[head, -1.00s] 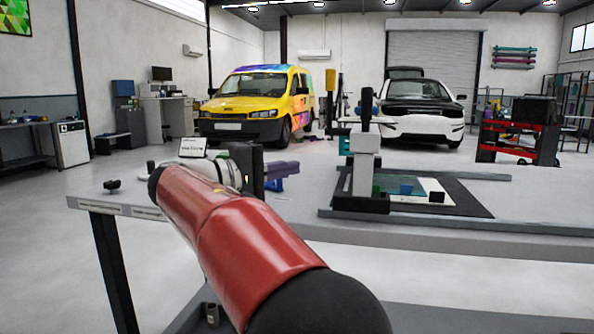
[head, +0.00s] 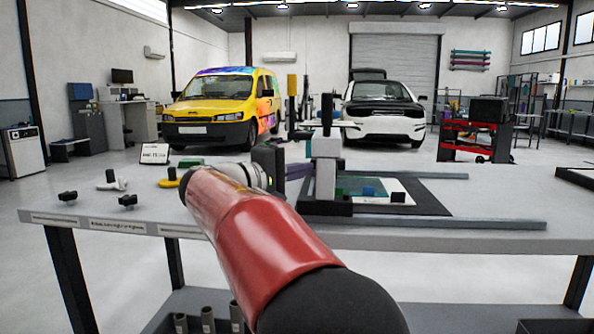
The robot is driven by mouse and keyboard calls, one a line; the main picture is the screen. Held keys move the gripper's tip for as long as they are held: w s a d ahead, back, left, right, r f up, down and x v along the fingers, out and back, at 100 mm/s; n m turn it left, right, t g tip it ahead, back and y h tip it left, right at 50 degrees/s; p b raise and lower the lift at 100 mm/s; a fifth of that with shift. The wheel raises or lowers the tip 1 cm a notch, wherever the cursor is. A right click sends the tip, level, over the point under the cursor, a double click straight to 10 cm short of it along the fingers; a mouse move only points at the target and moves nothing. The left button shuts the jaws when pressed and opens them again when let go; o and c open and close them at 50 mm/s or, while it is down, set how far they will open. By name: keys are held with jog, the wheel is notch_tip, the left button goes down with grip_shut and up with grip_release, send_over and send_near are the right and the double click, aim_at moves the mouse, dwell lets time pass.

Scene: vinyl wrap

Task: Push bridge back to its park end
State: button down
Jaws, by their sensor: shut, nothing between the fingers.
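The bridge (head: 325,165) is a pale grey upright block with a black post on top. It stands at the left part of a flat bed (head: 430,203) on the workbench, across two long grey rails (head: 480,222). My gripper (head: 300,171) is shut and empty, just left of the bridge at about mid-height. Its dark body shows beyond my red arm, with purplish fingers pointing right. The fingertips look close to the bridge's left side; I cannot tell whether they touch it. My arm hides part of the bench front.
A small sign (head: 155,153), a yellow tool (head: 172,181) and black knobs (head: 68,197) are on the bench's left part. The right bench surface is mostly clear.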

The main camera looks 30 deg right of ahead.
jog(key=shift+d, duration=0.1)
jog(key=s+d+b, duration=0.4)
jog(key=s+d, duration=0.8)
jog(key=d, duration=0.4)
jog(key=s+d+b, duration=0.4)
jog(key=s+d, duration=0.7)
jog(key=d, duration=0.5)
jog(key=shift+s+d+b, duration=0.2)
jog(key=shift+s+b, duration=0.2)
jog(key=shift+s, duration=0.1)
